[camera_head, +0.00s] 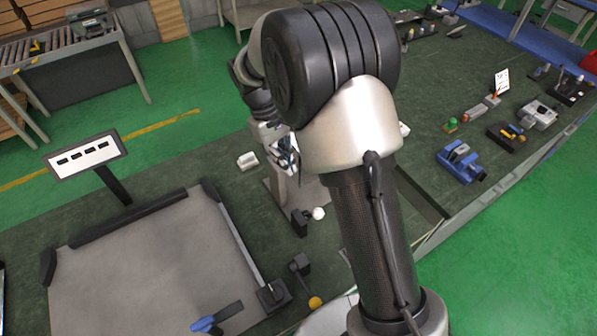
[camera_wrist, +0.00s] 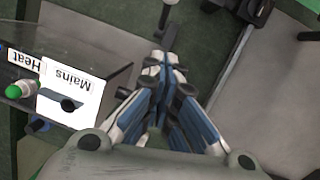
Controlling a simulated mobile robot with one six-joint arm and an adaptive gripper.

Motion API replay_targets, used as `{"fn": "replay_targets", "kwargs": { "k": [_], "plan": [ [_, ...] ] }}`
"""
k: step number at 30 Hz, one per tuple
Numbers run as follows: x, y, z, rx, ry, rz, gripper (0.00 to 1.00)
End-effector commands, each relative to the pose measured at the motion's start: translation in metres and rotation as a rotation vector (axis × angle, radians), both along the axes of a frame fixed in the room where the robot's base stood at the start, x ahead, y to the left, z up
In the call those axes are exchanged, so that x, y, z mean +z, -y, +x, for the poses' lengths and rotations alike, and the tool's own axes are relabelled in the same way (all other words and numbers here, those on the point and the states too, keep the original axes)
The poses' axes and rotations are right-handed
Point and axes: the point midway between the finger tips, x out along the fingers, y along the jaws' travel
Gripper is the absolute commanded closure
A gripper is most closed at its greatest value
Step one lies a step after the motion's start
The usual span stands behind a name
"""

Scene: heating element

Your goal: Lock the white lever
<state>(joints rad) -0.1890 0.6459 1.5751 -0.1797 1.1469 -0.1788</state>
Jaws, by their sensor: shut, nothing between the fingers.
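A white ball knob (camera_head: 318,213), probably the end of the white lever, sits beside a small black block (camera_head: 300,222) on the bench in the head view. My gripper (camera_head: 286,160) is above and behind it in that view, partly hidden by my arm. In the wrist view my gripper (camera_wrist: 163,62) is shut and empty, its fingertips pointing to the top. A dark rod (camera_wrist: 170,38) with a pale tip (camera_wrist: 169,2) at the frame edge shows just beyond the fingertips. I cannot tell whether they touch it.
A box with "Mains" (camera_wrist: 75,92) and "Heat" (camera_wrist: 24,68) labels and a green knob (camera_wrist: 22,89) is left of my fingers. A yellow knob (camera_head: 315,302) stands near the grey plate (camera_head: 150,255). A blue clamp (camera_head: 461,162) and other parts lie at right.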

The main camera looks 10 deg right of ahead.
Motion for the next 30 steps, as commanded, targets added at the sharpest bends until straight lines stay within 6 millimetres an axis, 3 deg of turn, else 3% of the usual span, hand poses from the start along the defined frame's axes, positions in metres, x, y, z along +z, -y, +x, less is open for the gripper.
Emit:
{"fn": "replay_targets", "kwargs": {
  "k": [17, 30],
  "plan": [
    [-0.015, 0.0, 0.001, 0.01, -0.017, -0.006, 1.0],
    [-0.099, 0.018, -0.016, 0.01, -0.018, -0.006, 1.0]
  ]
}}
